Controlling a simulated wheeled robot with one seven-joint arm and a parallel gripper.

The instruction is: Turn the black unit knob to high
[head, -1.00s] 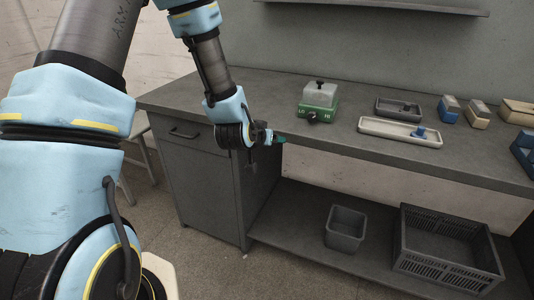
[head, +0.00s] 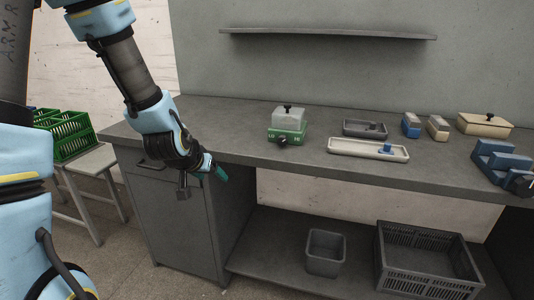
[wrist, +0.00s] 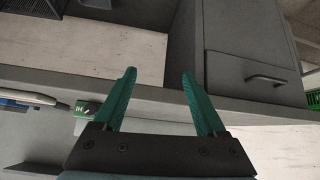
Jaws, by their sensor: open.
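The unit is a green box (head: 297,136) with a pale grey lid (head: 289,116), standing near the front edge of the bench. Its black knob (head: 283,142) is on the front face, between a LO mark on the left and a HI mark on the right. The knob's exact pointing is too small to tell. My gripper (head: 221,173) is in front of the bench edge, left of and lower than the knob, apart from it. In the wrist view its teal fingers (wrist: 158,80) are spread with nothing between them. The green unit (wrist: 82,107) shows there at left, partly hidden by the gripper body.
A cream tray (head: 345,150) with a blue piece, a dark tray (head: 352,129), small blocks (head: 411,125), a tan box (head: 485,125) and a blue holder (head: 497,163) stand to the right. A bin (head: 325,252) and a crate (head: 425,265) are on the lower shelf.

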